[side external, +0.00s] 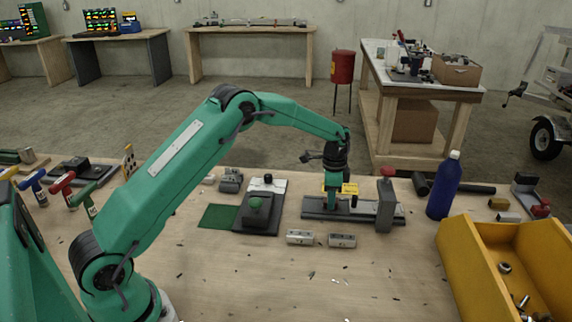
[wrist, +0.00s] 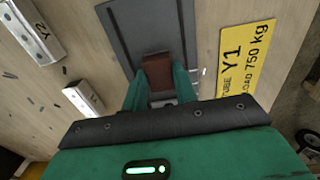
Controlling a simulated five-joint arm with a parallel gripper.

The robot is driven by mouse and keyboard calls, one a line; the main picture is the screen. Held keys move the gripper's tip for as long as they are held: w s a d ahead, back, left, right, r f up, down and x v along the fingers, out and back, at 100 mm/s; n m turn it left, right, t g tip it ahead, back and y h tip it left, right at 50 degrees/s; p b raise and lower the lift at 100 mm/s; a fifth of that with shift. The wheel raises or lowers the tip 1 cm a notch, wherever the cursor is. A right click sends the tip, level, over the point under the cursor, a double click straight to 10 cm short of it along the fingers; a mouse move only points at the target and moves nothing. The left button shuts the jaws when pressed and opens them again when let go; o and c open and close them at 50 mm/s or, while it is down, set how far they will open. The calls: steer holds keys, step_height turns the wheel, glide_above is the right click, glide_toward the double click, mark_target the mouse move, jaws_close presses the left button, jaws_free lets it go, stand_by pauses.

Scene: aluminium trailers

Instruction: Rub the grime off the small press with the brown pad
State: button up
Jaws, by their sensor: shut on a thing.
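My gripper (side external: 333,203) points down over a long dark grey base (side external: 368,212) that carries a grey upright block with a red top (side external: 386,203) at its right end. This looks like the small press, though I cannot be sure. In the wrist view my green fingers (wrist: 158,84) are shut on the brown pad (wrist: 157,70), with the dark grey plate of the base (wrist: 148,22) beneath and ahead of it. I cannot tell whether the pad touches the plate. No grime is clear at this size. The pad is hidden in the side view.
A yellow plate marked Y1 (wrist: 245,58) lies beside the base. Two light grey blocks (side external: 300,237) (side external: 342,241) lie in front. The front bench is mostly clear.

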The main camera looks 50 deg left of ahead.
mark_target(342, 207)
steer(key=shift+d+f, duration=0.1)
steer(key=shift+d, duration=0.05)
steer(key=shift+w+d, duration=1.1)
steer(key=shift+w, duration=0.1)
steer(key=shift+r, duration=0.25)
steer(key=shift+r, duration=2.95)
steer(key=shift+r, duration=1.5)
steer(key=shift+s+a, duration=0.1)
